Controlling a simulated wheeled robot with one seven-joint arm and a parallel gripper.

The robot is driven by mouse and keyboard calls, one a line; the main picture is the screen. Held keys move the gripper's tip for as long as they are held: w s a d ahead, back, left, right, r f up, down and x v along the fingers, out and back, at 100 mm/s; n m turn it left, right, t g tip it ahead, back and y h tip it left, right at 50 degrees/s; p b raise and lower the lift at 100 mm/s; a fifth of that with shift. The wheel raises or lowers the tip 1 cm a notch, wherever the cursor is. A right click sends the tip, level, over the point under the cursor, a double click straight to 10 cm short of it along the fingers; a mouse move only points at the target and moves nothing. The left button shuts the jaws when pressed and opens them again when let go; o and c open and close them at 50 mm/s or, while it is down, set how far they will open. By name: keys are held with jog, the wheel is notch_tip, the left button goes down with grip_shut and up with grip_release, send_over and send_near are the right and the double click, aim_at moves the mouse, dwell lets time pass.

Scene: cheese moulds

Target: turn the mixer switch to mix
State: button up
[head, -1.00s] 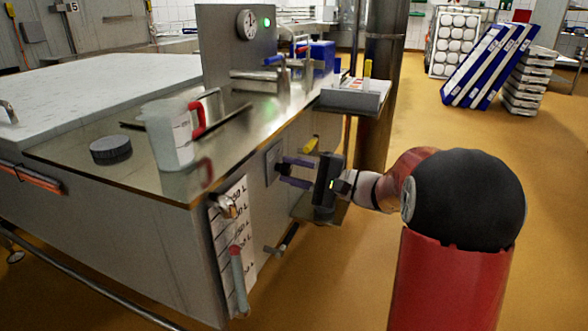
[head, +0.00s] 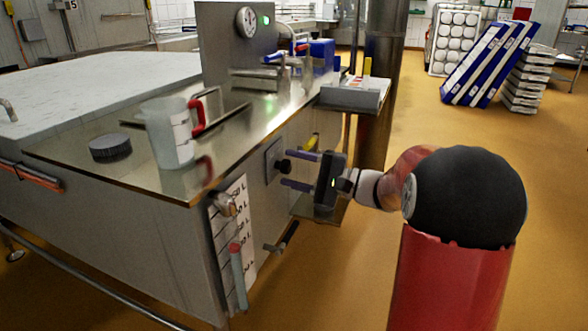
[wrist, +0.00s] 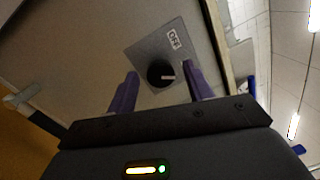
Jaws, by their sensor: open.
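The mixer switch is a black round knob (head: 283,166) on a grey square plate (head: 273,160) on the vat's side wall. A white label that seems to read OFF (wrist: 173,39) is on the plate. My gripper (head: 292,170) is open in front of the switch, with purple fingers. In the wrist view its fingers (wrist: 160,82) stand to either side of the knob, apart from it, with nothing between them gripped.
A measuring jug (head: 172,140) and a dark round lid (head: 110,147) stand on the vat's top ledge. A valve handle (head: 282,238) sticks out below.

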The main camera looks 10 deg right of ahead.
jog(key=v, duration=0.7)
jog(key=shift+d, duration=0.2)
jog(key=shift+s, duration=0.15)
